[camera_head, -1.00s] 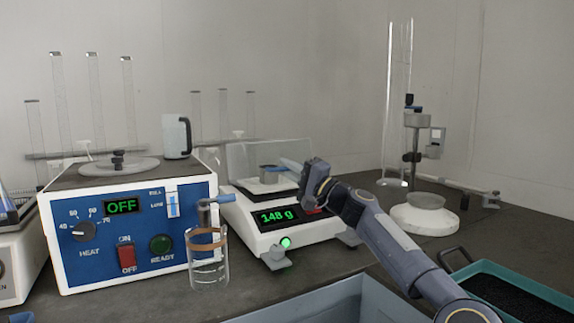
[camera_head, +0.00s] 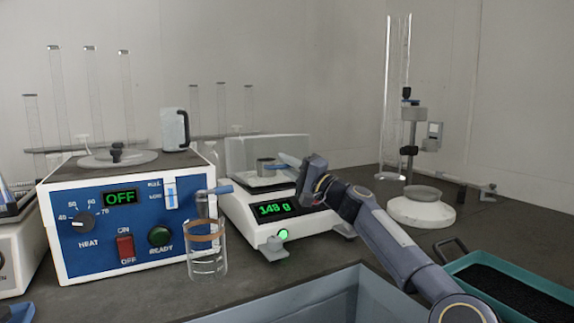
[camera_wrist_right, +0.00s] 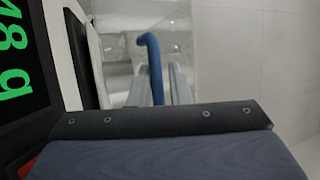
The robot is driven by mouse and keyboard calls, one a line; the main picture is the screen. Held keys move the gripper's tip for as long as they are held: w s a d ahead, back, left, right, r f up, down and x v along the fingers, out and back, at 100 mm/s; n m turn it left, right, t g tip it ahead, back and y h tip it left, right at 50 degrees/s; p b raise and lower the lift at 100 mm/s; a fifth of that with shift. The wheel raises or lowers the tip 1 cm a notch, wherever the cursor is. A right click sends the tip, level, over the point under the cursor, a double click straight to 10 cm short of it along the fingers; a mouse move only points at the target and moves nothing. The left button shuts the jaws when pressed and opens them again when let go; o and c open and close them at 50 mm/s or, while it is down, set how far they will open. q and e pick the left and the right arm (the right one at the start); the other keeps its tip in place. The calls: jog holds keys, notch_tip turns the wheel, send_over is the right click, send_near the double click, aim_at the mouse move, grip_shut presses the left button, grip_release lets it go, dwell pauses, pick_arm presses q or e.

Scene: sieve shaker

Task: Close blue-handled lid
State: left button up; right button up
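My right gripper (camera_head: 287,163) reaches in from the right over the front of the white balance (camera_head: 272,222). A blue handle (camera_wrist_right: 155,68) shows between its two grey fingers in the right wrist view, with a gap on one side, so the fingers look open around it. The handle seems to belong to the clear lid (camera_head: 240,150) over the balance pan, but the join is hidden. The clear lid panel stands upright at the back of the pan. A small grey cup (camera_head: 265,165) sits on the pan. My left gripper is not in view.
A white-and-blue heater box (camera_head: 90,260) stands left, with a glass beaker (camera_head: 207,262) in front of its right edge. A white round-based stand (camera_head: 420,212) and a teal tray (camera_head: 535,285) are at right. A grey-blue basin (camera_head: 290,295) lies in front.

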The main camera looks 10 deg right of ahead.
jog(key=r+p, duration=0.1)
jog(key=r, duration=0.1)
jog(key=r+p, duration=0.1)
jog(key=r, duration=0.1)
jog(key=shift+s+a+p, duration=0.1)
jog(key=shift+s+p, duration=0.1)
jog(key=shift+p, duration=0.15)
jog(key=s+a+r, duration=0.3)
jog(key=s+r, duration=0.6)
jog(key=s, duration=0.4)
jog(key=shift+s, duration=0.15)
jog(key=shift+a, duration=0.1)
